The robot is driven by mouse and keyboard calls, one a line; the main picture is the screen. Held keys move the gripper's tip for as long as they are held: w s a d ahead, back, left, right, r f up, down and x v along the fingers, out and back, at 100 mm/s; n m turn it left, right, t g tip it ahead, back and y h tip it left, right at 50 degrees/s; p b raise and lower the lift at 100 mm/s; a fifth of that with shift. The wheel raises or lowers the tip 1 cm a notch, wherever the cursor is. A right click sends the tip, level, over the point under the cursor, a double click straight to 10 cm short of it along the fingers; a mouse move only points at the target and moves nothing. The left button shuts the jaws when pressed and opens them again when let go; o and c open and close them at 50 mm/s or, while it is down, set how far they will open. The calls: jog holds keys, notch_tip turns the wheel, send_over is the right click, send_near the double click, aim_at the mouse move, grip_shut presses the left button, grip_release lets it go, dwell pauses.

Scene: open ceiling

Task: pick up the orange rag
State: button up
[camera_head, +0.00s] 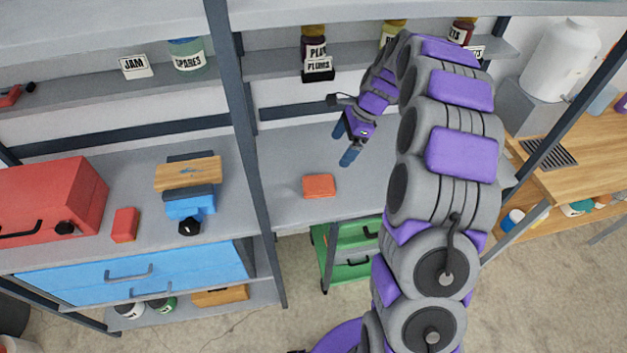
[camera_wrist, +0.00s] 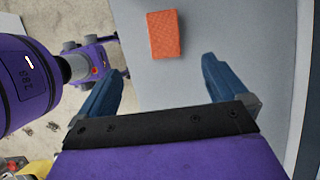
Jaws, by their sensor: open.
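The orange rag (camera_head: 319,186) is a small flat folded rectangle lying on the grey shelf (camera_head: 285,150), near its front edge. In the wrist view the orange rag (camera_wrist: 164,34) lies beyond the fingertips, roughly midway between them and slightly left. My gripper (camera_head: 344,143) has blue fingers and hangs above the shelf, up and to the right of the rag. In the wrist view my gripper (camera_wrist: 162,75) is open, with nothing between its fingers. It does not touch the rag.
A dark upright post (camera_head: 243,115) stands left of the rag. A red toolbox (camera_head: 50,200), a small red block (camera_head: 125,225) and a blue clamp-like tool (camera_head: 190,207) sit on the left shelf. Jars line the upper shelf. A green drawer cart (camera_head: 350,243) stands below.

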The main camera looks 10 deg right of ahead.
jog(key=w+d+f, duration=0.1)
jog(key=d, duration=0.1)
jog(key=b, duration=0.2)
send_near(319, 183)
jog(key=shift+w+a+f, duration=0.15)
jog(key=shift+w+a, duration=0.05)
jog(key=shift+a, duration=0.6)
notch_tip(319, 183, down, 3)
jog(key=shift+a+r+b, duration=0.1)
jog(key=shift+a+b, duration=0.05)
jog(key=shift+b, duration=0.15)
jog(key=shift+w+d+f, duration=0.1)
jog(key=shift+d+f, duration=0.65)
jog(key=shift+f, duration=0.1)
jog(key=shift+a+f+b, duration=0.2)
jog(key=shift+f+b, duration=0.15)
jog(key=shift+b, duration=0.05)
jog(key=a+f+b, duration=0.1)
jog(key=a+f, duration=0.3)
jog(key=shift+d+r, duration=0.15)
jog(key=shift+d, duration=1.05)
jog(key=shift+a, duration=1)
jog(key=shift+d, duration=0.45)
jog(key=shift+c, duration=0.8)
jog(key=shift+d, duration=0.35)
jog(key=c, duration=0.3)
jog(key=shift+a, duration=0.2)
jog(key=c, duration=0.3)
jog(key=shift+a, duration=0.4)
jog(key=shift+c, duration=1.1)
